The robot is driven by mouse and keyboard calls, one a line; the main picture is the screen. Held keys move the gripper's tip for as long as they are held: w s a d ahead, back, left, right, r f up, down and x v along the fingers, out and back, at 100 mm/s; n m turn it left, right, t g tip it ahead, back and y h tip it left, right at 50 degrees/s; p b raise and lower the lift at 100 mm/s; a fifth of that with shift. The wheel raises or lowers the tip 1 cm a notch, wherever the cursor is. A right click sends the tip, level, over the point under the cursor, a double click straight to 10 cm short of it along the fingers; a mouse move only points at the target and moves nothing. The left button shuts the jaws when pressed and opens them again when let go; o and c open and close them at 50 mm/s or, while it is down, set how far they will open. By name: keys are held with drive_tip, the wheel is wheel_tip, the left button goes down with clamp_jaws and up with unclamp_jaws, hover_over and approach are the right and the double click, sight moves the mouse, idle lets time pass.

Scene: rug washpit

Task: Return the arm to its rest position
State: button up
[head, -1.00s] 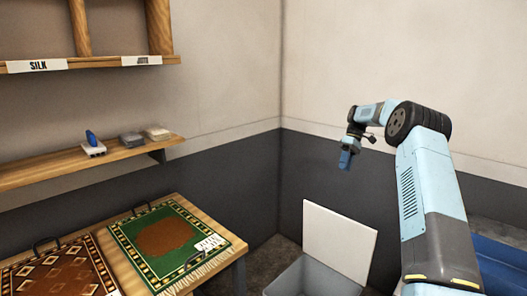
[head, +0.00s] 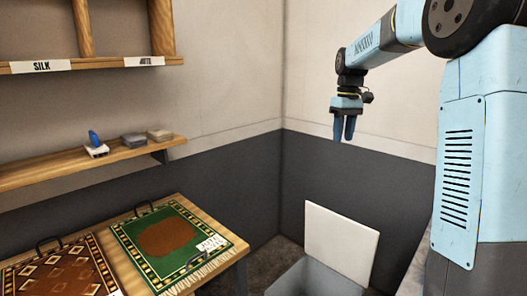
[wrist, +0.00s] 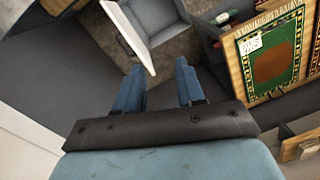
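My arm is raised at the right of the head view, and my gripper (head: 344,128) hangs from it with the fingers pointing down, in front of the pale wall. In the wrist view my gripper (wrist: 158,88) shows two blue fingers set well apart with nothing between them. It is open, empty and clear of every surface. Below it in the wrist view are the grey bin (wrist: 172,38) and its white lid panel (wrist: 128,38).
A wooden table (head: 228,246) at lower left holds a green-bordered rug (head: 130,236) and a brown diamond-patterned rug (head: 60,278). A wall shelf (head: 60,169) carries a blue-handled brush (head: 95,146) and grey blocks (head: 134,139). The grey bin (head: 308,278) with its upright white lid (head: 342,240) stands in the corner.

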drive_tip(key=s+a+r+m+t, duration=0.1)
drive_tip(key=s+r+t, duration=0.1)
drive_tip(key=s, duration=0.7)
drive_tip(key=s+a+r+m+t, duration=0.1)
drive_tip(key=s+m, duration=0.1)
drive_tip(key=s, duration=0.7)
drive_tip(key=s+f+m+t, duration=0.1)
drive_tip(key=s+f, duration=0.2)
drive_tip(key=s, duration=0.5)
drive_tip(key=s+d+f+m+t, duration=0.1)
drive_tip(key=s+f+t, duration=0.1)
drive_tip(key=s, duration=0.6)
drive_tip(key=shift+s+f, duration=0.35)
drive_tip(key=shift+f, duration=0.2)
